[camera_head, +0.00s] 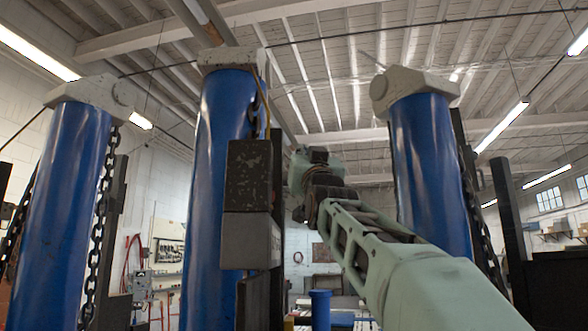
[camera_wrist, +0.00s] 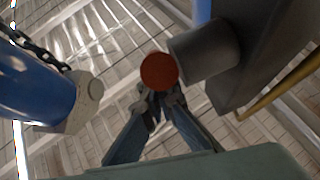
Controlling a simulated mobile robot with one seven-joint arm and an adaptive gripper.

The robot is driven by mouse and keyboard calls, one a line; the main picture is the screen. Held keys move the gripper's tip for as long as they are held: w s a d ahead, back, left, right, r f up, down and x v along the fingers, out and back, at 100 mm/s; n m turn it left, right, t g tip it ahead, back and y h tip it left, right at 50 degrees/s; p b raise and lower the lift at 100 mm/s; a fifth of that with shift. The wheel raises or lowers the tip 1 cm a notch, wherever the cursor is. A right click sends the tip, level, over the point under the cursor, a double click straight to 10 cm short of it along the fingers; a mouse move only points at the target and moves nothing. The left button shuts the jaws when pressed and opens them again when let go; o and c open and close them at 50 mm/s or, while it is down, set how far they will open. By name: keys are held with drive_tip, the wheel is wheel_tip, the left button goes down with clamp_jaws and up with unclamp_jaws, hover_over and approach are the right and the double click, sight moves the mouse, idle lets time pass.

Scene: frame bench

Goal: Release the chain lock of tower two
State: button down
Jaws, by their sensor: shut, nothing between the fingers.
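Three blue towers with grey caps stand in the head view: left (camera_head: 62,200), middle (camera_head: 212,160) and right (camera_head: 425,165). No number shows on them. The middle tower carries a dark box (camera_head: 249,180) with a chain (camera_head: 256,115) above it. My arm reaches up to the right of this box. In the wrist view a red round end (camera_wrist: 159,71) sits on a grey cylinder (camera_wrist: 205,52) that juts from a dark block (camera_wrist: 265,50). My gripper (camera_wrist: 158,92) is shut and empty, its tips just below the red end; contact cannot be told.
A blue tower (camera_wrist: 35,90) with a chain (camera_wrist: 38,50) lies at the left of the wrist view. A yellow rod (camera_wrist: 280,88) runs at its right. Chains (camera_head: 101,215) hang beside the outer towers. A dark post (camera_head: 508,230) stands at the right.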

drive_tip(key=shift+w+f, duration=0.15)
drive_tip(key=shift+w, duration=0.15)
idle(0.7)
